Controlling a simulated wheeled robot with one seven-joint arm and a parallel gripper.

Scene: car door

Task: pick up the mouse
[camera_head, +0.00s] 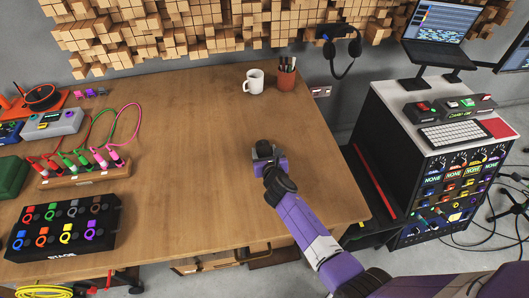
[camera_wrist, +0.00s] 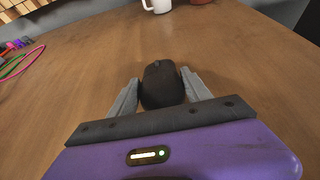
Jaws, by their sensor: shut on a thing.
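A dark, rounded computer mouse (camera_wrist: 162,84) sits between the two grey fingers of my gripper (camera_wrist: 160,92) in the wrist view. The fingers press against its left and right sides. In the head view my gripper (camera_head: 266,158) is at the right part of the wooden table (camera_head: 190,150), and the mouse is mostly hidden by it. The mouse is at or very near the tabletop; I cannot tell whether it touches.
A white mug (camera_head: 254,81) and a brown pen cup (camera_head: 286,76) stand behind my gripper. A black pedal board (camera_head: 65,228) and a cable rack (camera_head: 85,172) are at left. The middle of the table is clear. A cabinet (camera_head: 430,170) stands at right.

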